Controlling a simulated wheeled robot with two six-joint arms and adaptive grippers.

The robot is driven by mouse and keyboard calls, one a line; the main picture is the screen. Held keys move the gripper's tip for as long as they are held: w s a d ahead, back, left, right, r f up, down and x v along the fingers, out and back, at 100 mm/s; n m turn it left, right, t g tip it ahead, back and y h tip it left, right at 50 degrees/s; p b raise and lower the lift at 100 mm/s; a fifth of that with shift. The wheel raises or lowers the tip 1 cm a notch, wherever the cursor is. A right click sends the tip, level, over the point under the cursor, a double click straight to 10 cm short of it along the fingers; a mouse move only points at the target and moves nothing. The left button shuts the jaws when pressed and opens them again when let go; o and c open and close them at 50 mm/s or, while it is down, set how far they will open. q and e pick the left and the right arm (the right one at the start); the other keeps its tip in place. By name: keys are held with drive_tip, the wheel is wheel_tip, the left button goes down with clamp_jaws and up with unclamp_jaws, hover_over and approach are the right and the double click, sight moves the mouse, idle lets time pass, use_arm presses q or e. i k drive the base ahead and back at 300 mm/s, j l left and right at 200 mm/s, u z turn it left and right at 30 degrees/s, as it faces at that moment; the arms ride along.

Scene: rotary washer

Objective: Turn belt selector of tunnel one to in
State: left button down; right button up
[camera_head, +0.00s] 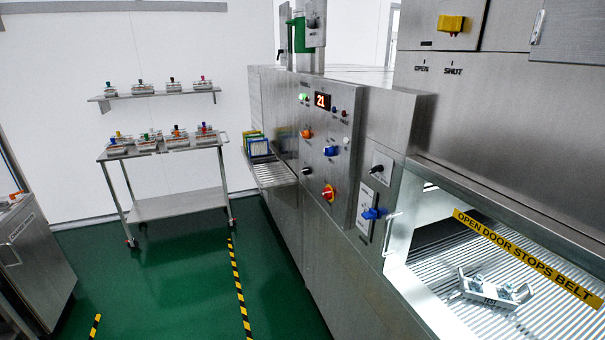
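The labels here are too small to read, so I cannot tell which control is the belt selector of tunnel one. Neither of my grippers is in view.
An open hatch at right shows a roller belt (440,255) with a metal part (490,291), under an "OPEN DOOR STOPS BELT" strip (528,259). A trolley (178,204) and a wall shelf (155,95) hold several racks. Green floor (180,270) is clear at left centre.

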sight(328, 151)
drive_tip(key=i+j, duration=0.2)
drive_tip(key=j, duration=0.2)
drive_tip(key=i+j+z, duration=0.15)
drive_tip(key=j, duration=0.2)
drive_tip(key=i+j, duration=0.25)
drive_tip(key=j, duration=0.2)
drive_tip(key=i+j+z, duration=0.15)
drive_tip(key=j, duration=0.25)
drive_tip(key=i+j, duration=0.15)
drive_tip(key=j, duration=0.25)
drive_tip(key=i+j+z, duration=0.15)
drive_tip(key=j, duration=0.3)
drive_tip(key=i+j, duration=0.15)
drive_tip(key=j, duration=0.3)
drive_tip(key=i+j+z, duration=0.1)
drive_tip(key=j, duration=0.35)
drive_tip(key=i, duration=0.05)
